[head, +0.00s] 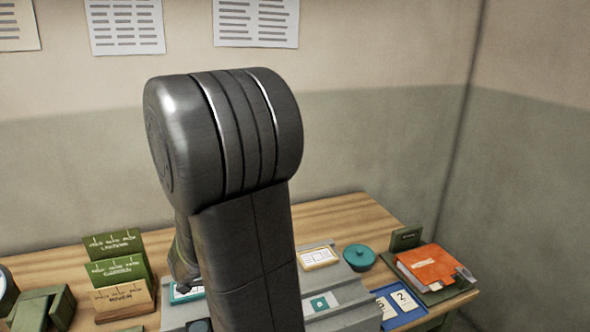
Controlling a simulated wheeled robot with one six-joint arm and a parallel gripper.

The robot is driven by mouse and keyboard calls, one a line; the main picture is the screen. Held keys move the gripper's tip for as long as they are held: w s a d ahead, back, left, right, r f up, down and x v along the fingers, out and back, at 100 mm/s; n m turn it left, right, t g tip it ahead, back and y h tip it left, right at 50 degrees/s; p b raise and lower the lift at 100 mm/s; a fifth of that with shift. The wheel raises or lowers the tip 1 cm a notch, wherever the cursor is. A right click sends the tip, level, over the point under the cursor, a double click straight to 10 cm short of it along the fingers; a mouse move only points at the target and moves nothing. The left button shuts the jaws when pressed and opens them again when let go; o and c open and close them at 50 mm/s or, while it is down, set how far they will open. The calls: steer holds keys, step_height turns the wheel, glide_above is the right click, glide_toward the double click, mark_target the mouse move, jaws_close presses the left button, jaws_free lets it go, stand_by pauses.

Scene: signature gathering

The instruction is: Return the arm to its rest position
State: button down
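My arm stands upright in the middle of the head view, close to the camera. Its dark grey rounded joint is at the top, and its thick link runs down to the bottom edge. My gripper does not show in this view. The arm hides the middle of the wooden table (345,212) and part of the grey tray-like unit (345,296) behind it.
On the table are upright labelled cards (118,270) at left, a teal lidded pot (359,257), a blue tray (412,317) with numbered cards, and an orange folder (432,264) at right. A dark green object (44,308) is at lower left. Papers (256,22) hang on the wall.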

mark_target(337, 300)
step_height(337, 300, up, 10)
step_height(337, 300, down, 10)
steer(key=shift+f, duration=0.15)
steer(key=a, duration=0.2)
steer(key=s+a, duration=0.1)
steer(key=a, duration=0.1)
steer(key=shift+s+f, duration=0.1)
steer(key=shift+s, duration=0.05)
steer(key=w+d, duration=0.3)
steer(key=d, duration=0.6)
steer(key=w+d+p, duration=0.1)
steer(key=w+d, duration=0.2)
steer(key=d, duration=0.7)
steer(key=w+d+p, duration=0.1)
steer(key=w+d, duration=0.3)
steer(key=d, duration=0.5)
steer(key=shift+w+d, duration=0.1)
steer(key=shift+d, duration=0.05)
